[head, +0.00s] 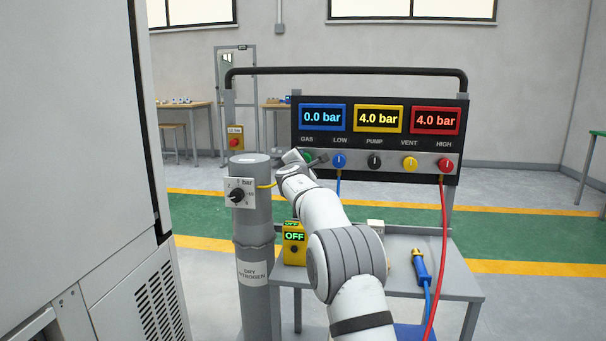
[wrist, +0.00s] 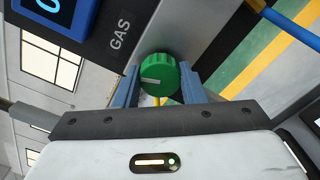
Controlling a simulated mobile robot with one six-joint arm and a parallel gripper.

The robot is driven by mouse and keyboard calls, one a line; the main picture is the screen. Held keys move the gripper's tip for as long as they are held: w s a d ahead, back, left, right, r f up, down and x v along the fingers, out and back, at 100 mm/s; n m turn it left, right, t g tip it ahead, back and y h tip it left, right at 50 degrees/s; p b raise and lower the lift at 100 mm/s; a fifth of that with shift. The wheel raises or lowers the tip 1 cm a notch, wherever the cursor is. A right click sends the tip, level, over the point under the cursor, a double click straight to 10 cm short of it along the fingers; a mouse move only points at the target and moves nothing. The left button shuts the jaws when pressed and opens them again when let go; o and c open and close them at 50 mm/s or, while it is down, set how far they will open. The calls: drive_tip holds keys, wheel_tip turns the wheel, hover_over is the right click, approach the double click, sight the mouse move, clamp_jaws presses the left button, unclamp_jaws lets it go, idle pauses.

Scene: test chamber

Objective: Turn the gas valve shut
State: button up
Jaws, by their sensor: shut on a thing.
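The gas valve is a green ridged knob with a pale pointer line (wrist: 159,80), below the GAS label in the wrist view. In the head view only a sliver of the green knob (head: 308,155) shows at the panel's left end, mostly hidden by my arm. My gripper (wrist: 160,82) is at the knob, with a blue-grey finger on either side, shut on it. In the head view my gripper (head: 308,160) reaches the panel's lower left. The panel (head: 380,133) reads 0.0, 4.0 and 4.0 bar.
Beside the green knob are blue (head: 339,160), black (head: 374,161), yellow (head: 410,163) and red (head: 446,165) knobs. A grey nitrogen cylinder (head: 252,215) stands left of my arm. A yellow box reading OFF (head: 294,250) and a blue-handled tool (head: 421,268) are on the cart (head: 455,285).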

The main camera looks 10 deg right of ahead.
drive_tip(key=shift+f+m+b, duration=0.1)
drive_tip(key=shift+m+b, duration=1.4)
drive_tip(key=shift+m, duration=0.5)
drive_tip(key=o, duration=1)
drive_tip(key=b+v, duration=0.3)
drive_tip(key=v, duration=0.4)
drive_tip(key=shift+s+b, duration=0.3)
drive_tip(key=shift+s, duration=0.05)
drive_tip(key=shift+a, duration=0.1)
